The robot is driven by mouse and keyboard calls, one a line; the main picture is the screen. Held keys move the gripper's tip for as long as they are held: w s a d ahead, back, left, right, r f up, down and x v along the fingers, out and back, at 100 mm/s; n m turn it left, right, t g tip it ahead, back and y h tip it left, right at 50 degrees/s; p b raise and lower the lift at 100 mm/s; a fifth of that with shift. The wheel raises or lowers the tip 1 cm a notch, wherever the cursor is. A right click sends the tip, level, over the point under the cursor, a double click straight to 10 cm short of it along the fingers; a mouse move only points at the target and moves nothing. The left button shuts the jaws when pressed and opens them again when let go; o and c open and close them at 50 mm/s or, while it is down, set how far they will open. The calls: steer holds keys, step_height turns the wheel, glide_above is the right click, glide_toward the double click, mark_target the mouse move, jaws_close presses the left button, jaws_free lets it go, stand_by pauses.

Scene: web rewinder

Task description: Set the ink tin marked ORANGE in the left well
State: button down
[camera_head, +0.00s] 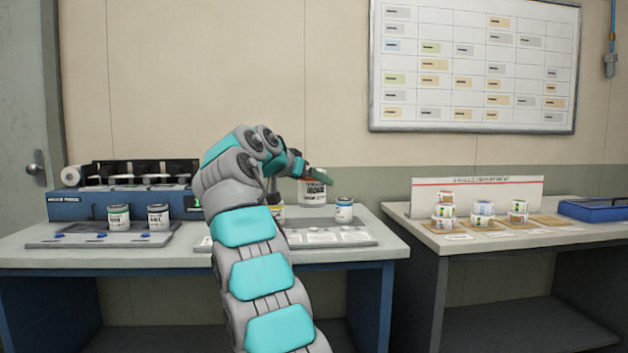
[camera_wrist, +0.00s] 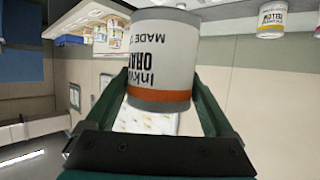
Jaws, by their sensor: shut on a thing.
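The ORANGE ink tin (camera_head: 312,188) is white with an orange band. It hangs in the air above the right part of the left bench. In the wrist view the tin (camera_wrist: 162,55) shows part of the word ORANGE, upside down in the picture. My gripper (camera_head: 303,172) is shut on it, with one dark green finger on each side in the wrist view (camera_wrist: 160,92). A grey tray (camera_head: 60,241) with blue buttons lies at the bench's left. Two white tins (camera_head: 119,218) (camera_head: 158,217) stand on its middle and right. Its left part holds no tin; the well's outline is hard to see.
Another white tin (camera_head: 344,211) stands on the right-hand card tray (camera_head: 362,240). A yellow-marked tin (camera_wrist: 272,20) shows in the wrist view. A blue machine (camera_head: 76,207) with rollers stands behind the grey tray. A second bench (camera_head: 465,243) at right holds stacked rolls.

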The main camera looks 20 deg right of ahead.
mark_target(299, 182)
steer(key=shift+w+a, duration=0.1)
steer(key=shift+w+a+f, duration=0.1)
steer(key=shift+w+a, duration=0.05)
steer(key=shift+a, duration=0.1)
steer(key=shift+t, duration=0.3)
steer(key=shift+w+a+n, duration=0.15)
steer(key=shift+w+n, duration=0.1)
steer(key=shift+n, duration=0.05)
steer(key=shift+w+a+f+n+t+y, duration=0.3)
steer(key=shift+w+a+y, duration=0.15)
steer(key=shift+w, duration=0.15)
steer(key=shift+w+a+f, duration=0.1)
steer(key=shift+w+a, duration=0.15)
steer(key=shift+w, duration=0.05)
steer(key=shift+w+a+f+n+t+y, duration=0.15)
steer(key=shift+w+a+n+t+y, duration=0.1)
steer(key=shift+w+a+n+t, duration=0.2)
